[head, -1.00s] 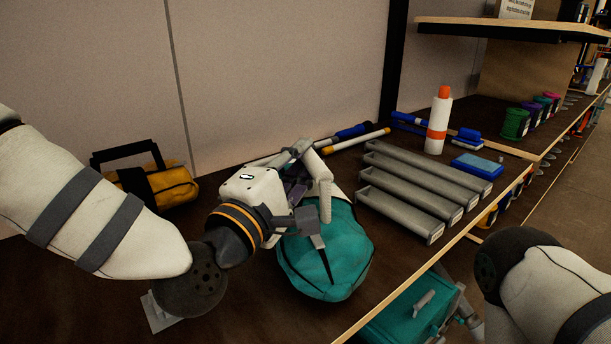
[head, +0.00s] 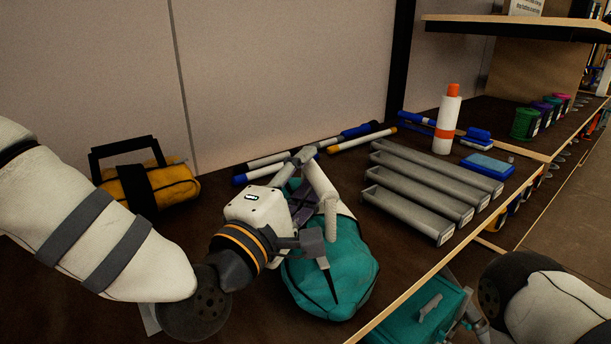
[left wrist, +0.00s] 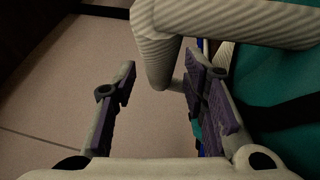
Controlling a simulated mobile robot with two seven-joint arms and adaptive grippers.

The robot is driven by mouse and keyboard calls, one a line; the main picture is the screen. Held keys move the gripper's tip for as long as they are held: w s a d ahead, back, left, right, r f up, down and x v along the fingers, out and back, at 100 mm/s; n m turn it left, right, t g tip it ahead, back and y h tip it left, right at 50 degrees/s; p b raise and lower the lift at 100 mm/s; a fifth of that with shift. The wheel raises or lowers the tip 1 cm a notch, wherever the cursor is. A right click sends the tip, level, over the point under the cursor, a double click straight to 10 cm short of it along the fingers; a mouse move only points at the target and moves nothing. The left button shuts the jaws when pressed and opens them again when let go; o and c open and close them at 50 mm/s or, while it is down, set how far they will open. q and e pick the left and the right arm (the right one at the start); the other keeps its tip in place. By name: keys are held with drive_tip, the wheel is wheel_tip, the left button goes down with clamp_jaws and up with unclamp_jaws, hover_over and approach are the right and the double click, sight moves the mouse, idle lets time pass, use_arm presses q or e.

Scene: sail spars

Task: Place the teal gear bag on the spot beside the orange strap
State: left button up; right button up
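The teal gear bag (head: 335,270) lies on the dark shelf in the middle of the head view. It also fills the right side of the left wrist view (left wrist: 285,70), with a dark strap across it. A pale ribbed tube, apparently its handle (left wrist: 158,45), bends near my fingers. I cannot identify an orange strap.
A yellow bag (head: 175,186) with a black handle stands at the left against the wall. Grey trays (head: 425,190), a white bottle with orange cap (head: 447,125) and a blue box (head: 487,166) are to the right. A teal box (head: 415,318) sits below the shelf edge.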

use_arm(q)
drive_tip(key=shift+r, duration=0.2)
drive_tip(key=p+v, duration=0.2)
drive_tip(key=v, duration=1)
use_arm(e)
drive_tip(key=shift+w+r+t, duration=0.5)
drive_tip(key=shift+w+r, duration=0.7)
drive_tip(key=shift+r, duration=0.05)
